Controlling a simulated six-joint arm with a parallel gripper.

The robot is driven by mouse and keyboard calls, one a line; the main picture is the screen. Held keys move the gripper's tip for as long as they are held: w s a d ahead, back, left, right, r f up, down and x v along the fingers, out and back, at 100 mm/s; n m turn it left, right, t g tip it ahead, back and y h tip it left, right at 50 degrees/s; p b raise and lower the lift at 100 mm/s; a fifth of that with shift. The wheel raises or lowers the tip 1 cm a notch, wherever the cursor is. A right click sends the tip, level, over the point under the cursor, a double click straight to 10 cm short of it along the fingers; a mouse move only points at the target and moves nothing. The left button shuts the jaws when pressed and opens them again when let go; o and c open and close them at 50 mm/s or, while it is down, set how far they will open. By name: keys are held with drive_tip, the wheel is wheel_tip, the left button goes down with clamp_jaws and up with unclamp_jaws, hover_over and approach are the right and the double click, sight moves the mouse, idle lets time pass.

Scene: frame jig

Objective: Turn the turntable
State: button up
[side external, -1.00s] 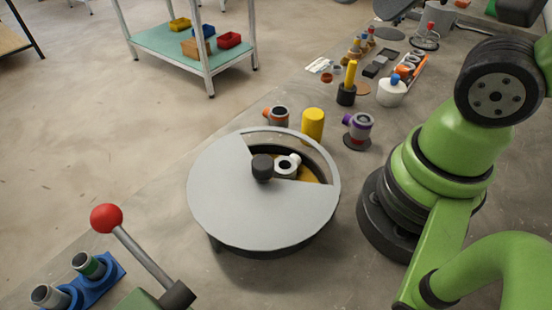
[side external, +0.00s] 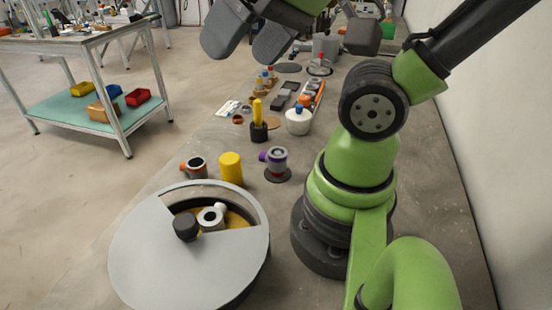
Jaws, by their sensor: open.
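The turntable is a large round unit with a grey cover (side external: 165,265) at lower left in the side external view. A cut-out at its upper right shows a yellow-brown inner surface and a white ringed part (side external: 211,217) with a dark hole. A dark knob (side external: 186,227) stands near the cover's middle, beside that part. My gripper (side external: 240,50) is at the top of the view, well apart from the turntable. Its two dark fingers are spread, with nothing visible between them.
A yellow cylinder (side external: 231,168), an orange-ended fitting (side external: 195,168) and a purple-ended fitting (side external: 275,161) stand just behind the turntable. A white pot (side external: 298,121) and several small parts lie farther back. A shelf cart (side external: 110,103) is at left. A wall is at right.

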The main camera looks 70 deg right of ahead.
drive_tip(key=c, duration=0.4)
drive_tip(key=shift+o, duration=0.2)
drive_tip(key=n+g+h, duration=0.4)
drive_tip(key=n+g, duration=0.6)
drive_tip(key=g, duration=0.1)
hover_over(184, 221)
drive_tip(key=w+a, duration=0.2)
drive_tip(key=w, duration=0.1)
wheel_tip(184, 221, down, 15)
drive_tip(key=x, duration=0.9)
drive_tip(key=shift+s+d, duration=0.1)
drive_tip(key=shift+d, duration=0.15)
clamp_jaws()
